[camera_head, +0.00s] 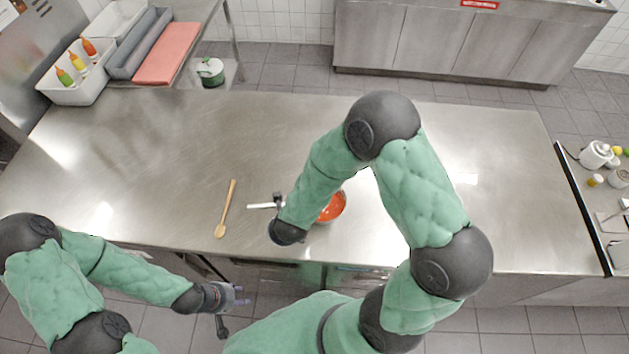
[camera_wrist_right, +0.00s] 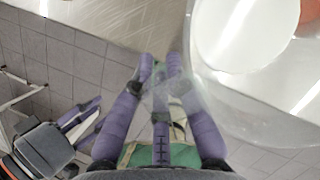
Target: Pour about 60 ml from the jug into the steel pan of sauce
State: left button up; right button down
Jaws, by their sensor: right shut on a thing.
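The steel pan with red-orange sauce (camera_head: 332,207) stands on the steel counter, partly covered by my right forearm in the head view. The clear jug (camera_wrist_right: 228,88) fills the upper right of the right wrist view, with a pale white round area inside it. My right gripper (camera_wrist_right: 160,65) is shut beside the jug, on what seems to be its handle; the grip itself is hard to make out. In the head view my forearm hides the jug and these fingers. My left gripper (camera_head: 239,295) is empty, fingers apart, in front of the counter edge.
A wooden spoon (camera_head: 226,208) lies on the counter left of the pan. A white bin with sauce bottles (camera_head: 75,85) and a red board (camera_head: 167,53) are at the back left. A side counter with small items (camera_head: 597,154) stands at the right. Much of the counter is clear.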

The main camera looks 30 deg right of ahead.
jog(key=shift+w+r, duration=0.1)
jog(key=shift+w, duration=0.15)
jog(key=shift+w+d, duration=0.1)
jog(key=shift+d, duration=0.05)
jog(key=shift+w+d+r+m+g+y+b, duration=0.3)
jog(key=shift+d+r+g+y+b, duration=0.15)
jog(key=shift+d+r+y+b, duration=0.65)
jog(key=shift+w+d+r+m+g+y+b, duration=0.25)
jog(key=shift+d+r+g+y+b, duration=0.45)
jog(key=shift+y+b, duration=0.75)
jog(key=d+r+y+b, duration=0.1)
jog(key=y+b, duration=0.1)
jog(key=w+d+r+m+g+y+b, duration=0.1)
jog(key=d+y+b, duration=0.1)
jog(key=shift+w+r+y, duration=0.1)
jog(key=shift+w+y, duration=0.05)
jog(key=shift+y, duration=0.1)
jog(key=shift+w+d+r+m+y+p, duration=0.15)
jog(key=shift+w+d+m+y+p, duration=0.1)
jog(key=shift+d+y+p, duration=0.5)
